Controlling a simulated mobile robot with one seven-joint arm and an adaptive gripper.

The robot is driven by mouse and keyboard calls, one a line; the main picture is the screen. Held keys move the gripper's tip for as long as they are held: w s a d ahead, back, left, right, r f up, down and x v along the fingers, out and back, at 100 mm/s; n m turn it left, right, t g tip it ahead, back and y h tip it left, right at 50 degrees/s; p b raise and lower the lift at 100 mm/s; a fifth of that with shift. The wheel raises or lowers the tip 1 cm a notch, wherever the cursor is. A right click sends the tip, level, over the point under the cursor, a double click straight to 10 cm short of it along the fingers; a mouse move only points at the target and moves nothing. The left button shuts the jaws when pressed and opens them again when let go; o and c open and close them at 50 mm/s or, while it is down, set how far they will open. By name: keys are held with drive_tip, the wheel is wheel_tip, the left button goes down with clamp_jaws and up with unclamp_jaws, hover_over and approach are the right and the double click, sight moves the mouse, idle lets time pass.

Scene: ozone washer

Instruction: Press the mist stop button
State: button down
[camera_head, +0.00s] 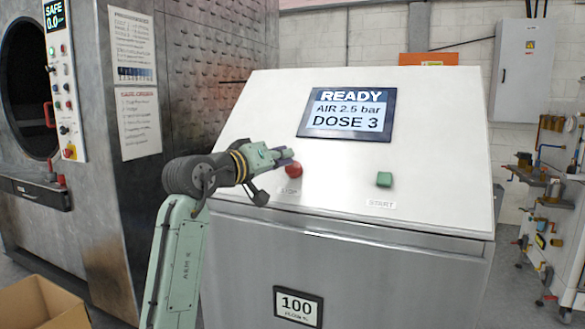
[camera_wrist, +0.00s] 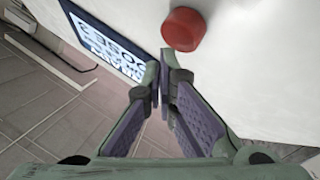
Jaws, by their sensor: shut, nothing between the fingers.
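The red stop button (camera_head: 293,170) sits on the sloped white panel of the console, above a partly hidden label reading like STOP. It also shows in the wrist view (camera_wrist: 184,29), just beyond and slightly right of the fingertips. My gripper (camera_head: 287,154) is shut and empty, close to the upper left of the red button in the head view.
A green START button (camera_head: 384,179) is right of the red one. The console screen (camera_head: 347,113) above reads READY, AIR 2.5 bar, DOSE 3. A washer (camera_head: 90,180) stands left, a cardboard box (camera_head: 45,305) lower left, and pipework (camera_head: 550,190) right.

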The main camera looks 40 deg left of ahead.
drive_tip(key=shift+w+a+f, duration=0.1)
drive_tip(key=shift+w+f, duration=0.2)
drive_tip(key=shift+f, duration=0.05)
drive_tip(key=shift+w+f, duration=0.35)
idle(1.0)
idle(0.3)
drive_tip(key=shift+s+r+p, duration=0.55)
drive_tip(key=shift+s+r, duration=0.1)
drive_tip(key=shift+s+d+r+p, duration=0.25)
drive_tip(key=shift+s+r+p, duration=0.2)
drive_tip(key=shift+s+r, duration=0.45)
drive_tip(key=shift+s+d+r+p, duration=0.25)
drive_tip(key=shift+s+r+p, duration=0.2)
drive_tip(key=shift+s+r, duration=0.4)
